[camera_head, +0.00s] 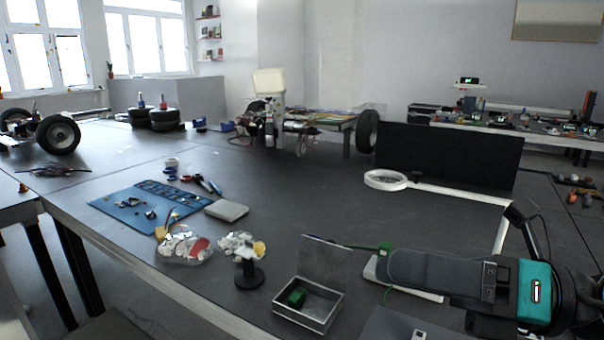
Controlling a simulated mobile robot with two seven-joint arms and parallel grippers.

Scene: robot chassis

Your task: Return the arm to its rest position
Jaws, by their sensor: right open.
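My right arm reaches in from the lower right. Its dark gripper (378,265) points left over the table, just right of a small open metal box (310,312). The gripper is open, with nothing seen between its fingers; the arm hides part of the table behind it. A green block (295,298) lies in the box. Another small green piece (385,248) with a thin green wire shows beside the gripper's tip. My left gripper is not in view.
The dark table (330,200) also holds a blue mat (150,205) with small parts, a grey box (227,210), a clear bag (185,247) and a black stand (249,272). A magnifier lamp (387,180) and dark panel (450,157) stand behind my arm. The table's middle is largely clear.

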